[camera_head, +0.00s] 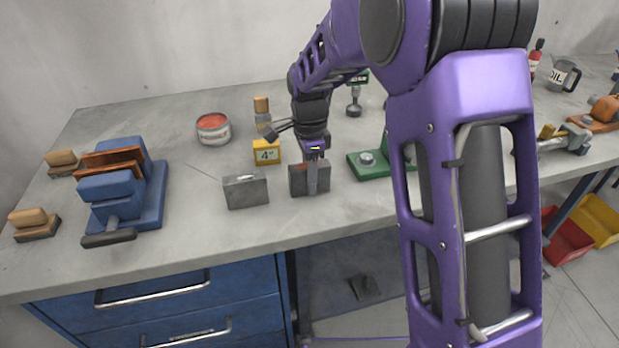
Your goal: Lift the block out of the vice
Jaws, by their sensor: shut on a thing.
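The blue vice (153,205) stands at the left of the grey workbench, with copper-brown plates (110,162) at its jaws and a dark handle toward the front edge. I see no grey block between its jaws from this angle. My gripper (312,186) points down at the middle of the bench, well right of the vice. It is shut on a dark grey block (297,181) with a reddish patch near its top. The finger hides part of this block, and I cannot tell whether it touches the bench. A lighter grey block (246,192) stands just left of it.
A yellow box marked 4" (266,152) and a wood-topped tool (262,110) are behind the blocks. A red-topped tin (213,129) is farther back. A green fixture (366,164) stands close right. Bench front is clear.

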